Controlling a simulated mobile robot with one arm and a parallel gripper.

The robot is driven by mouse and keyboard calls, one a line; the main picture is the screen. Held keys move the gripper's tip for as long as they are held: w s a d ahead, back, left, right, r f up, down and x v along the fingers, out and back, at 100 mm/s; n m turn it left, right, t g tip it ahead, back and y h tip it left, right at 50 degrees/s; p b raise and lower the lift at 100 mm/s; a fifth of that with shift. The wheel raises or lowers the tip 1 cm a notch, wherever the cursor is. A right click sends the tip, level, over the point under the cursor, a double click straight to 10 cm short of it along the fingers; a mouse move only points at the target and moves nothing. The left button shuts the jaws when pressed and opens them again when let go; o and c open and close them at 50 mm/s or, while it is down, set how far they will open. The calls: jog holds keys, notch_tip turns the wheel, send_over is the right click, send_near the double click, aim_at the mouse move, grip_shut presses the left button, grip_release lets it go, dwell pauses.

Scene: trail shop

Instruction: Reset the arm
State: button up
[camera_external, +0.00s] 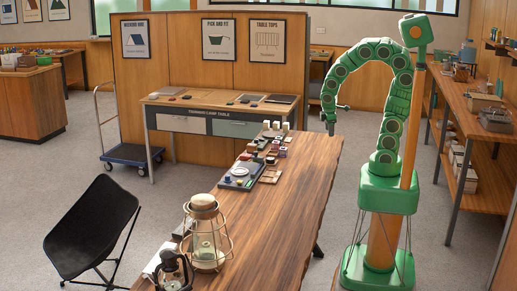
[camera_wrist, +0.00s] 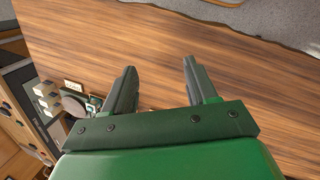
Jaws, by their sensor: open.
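My green arm arches up from its base at the right of the external view and bends down towards the table. My gripper (camera_external: 331,127) hangs at the end of the arm, near the far right edge of the long wooden table (camera_external: 290,215). In the wrist view my gripper (camera_wrist: 160,75) shows two dark fingers spread apart. Nothing is between them, and bare wooden tabletop (camera_wrist: 190,30) lies beyond. How high the fingers are above the wood I cannot tell.
A lantern (camera_external: 205,235) and a smaller dark lantern (camera_external: 172,270) stand at the near end of the table. A grey tray (camera_external: 238,181) and several small blocks (camera_external: 272,150) lie along its left side. A black chair (camera_external: 92,225) is at left. The table's right half is clear.

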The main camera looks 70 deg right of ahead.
jog(key=s+a+r+m+y, duration=0.1)
jog(key=s+a+r+m, duration=0.1)
jog(key=s, duration=0.4)
jog(key=s+a+r+m+g+y, duration=0.1)
jog(key=s+a+r+m, duration=0.1)
jog(key=s+a+r, duration=0.2)
jog(key=shift+s+a+y, duration=0.4)
jog(key=shift+s+a, duration=0.85)
jog(key=shift+s, duration=0.2)
